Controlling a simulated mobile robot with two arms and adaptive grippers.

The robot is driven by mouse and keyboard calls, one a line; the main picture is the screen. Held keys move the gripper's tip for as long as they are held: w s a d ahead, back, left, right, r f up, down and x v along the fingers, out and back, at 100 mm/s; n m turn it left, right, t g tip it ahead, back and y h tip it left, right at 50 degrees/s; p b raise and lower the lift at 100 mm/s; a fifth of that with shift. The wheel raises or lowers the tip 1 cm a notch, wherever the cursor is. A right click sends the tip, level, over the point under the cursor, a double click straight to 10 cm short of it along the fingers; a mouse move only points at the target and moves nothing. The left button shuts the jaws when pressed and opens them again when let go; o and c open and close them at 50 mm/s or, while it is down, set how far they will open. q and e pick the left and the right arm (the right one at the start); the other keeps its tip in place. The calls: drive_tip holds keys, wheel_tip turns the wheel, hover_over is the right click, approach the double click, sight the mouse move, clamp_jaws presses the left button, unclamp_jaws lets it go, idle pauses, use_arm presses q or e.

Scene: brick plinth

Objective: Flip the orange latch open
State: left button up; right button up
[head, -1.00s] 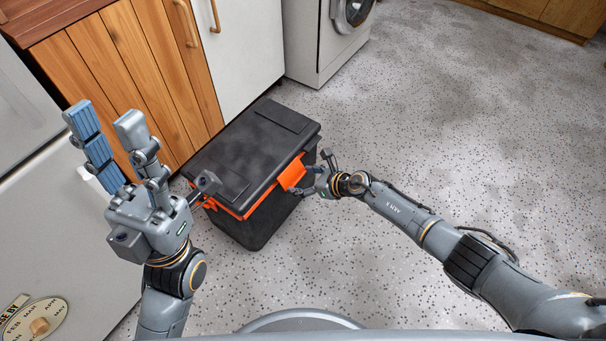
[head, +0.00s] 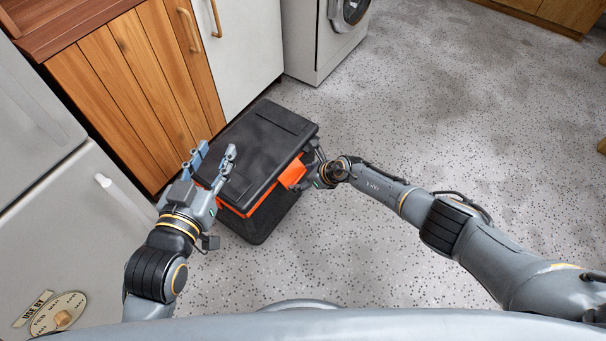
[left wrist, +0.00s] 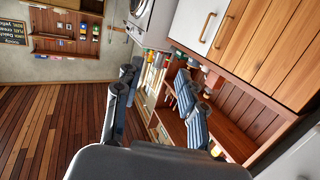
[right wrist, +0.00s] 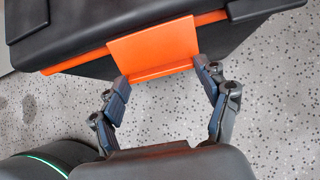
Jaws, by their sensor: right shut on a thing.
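The black toolbox (head: 262,140) stands on the floor, lid down, with an orange band along its front. The orange latch (head: 293,172) is on its front side; it also shows large in the right wrist view (right wrist: 152,48), where it hangs angled outward from the band. My right gripper (right wrist: 163,76) is shut on the lower part of the orange latch, one finger at each side edge. In the head view the right gripper (head: 316,170) is partly hidden by its own wrist. My left gripper (head: 214,154) is open and empty, over the toolbox's left end.
A wooden cabinet (head: 130,90) and a white cabinet door (head: 243,45) stand behind the toolbox. A pale fridge-like unit (head: 95,220) is at the left, close to my left arm. A washing machine (head: 325,40) stands at the back. The speckled floor (head: 440,120) at the right is clear.

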drive_tip(key=shift+w+a+r+g+h+p, duration=0.1)
drive_tip(key=shift+r+g+h+p, duration=0.6)
drive_tip(key=shift+h+p, duration=0.3)
drive_tip(key=shift+r, duration=0.2)
use_arm(q)
drive_tip(key=s+a+f+g+y, duration=0.2)
drive_tip(key=s+a+f+g, duration=0.1)
drive_tip(key=s+f+g, duration=0.4)
wheel_tip(320, 180, down, 3)
drive_tip(key=shift+a+f, duration=0.1)
drive_tip(key=shift+a, duration=0.05)
use_arm(e)
drive_tip(key=shift+r+g+h, duration=0.15)
drive_tip(key=shift+g+h, duration=0.25)
drive_tip(key=shift+h, duration=0.1)
use_arm(q)
drive_tip(key=shift+s+g, duration=0.1)
drive_tip(key=shift+g, duration=0.2)
use_arm(e)
drive_tip(key=o, duration=1.1)
drive_tip(key=shift+o, duration=0.2)
drive_tip(key=shift+r, duration=0.1)
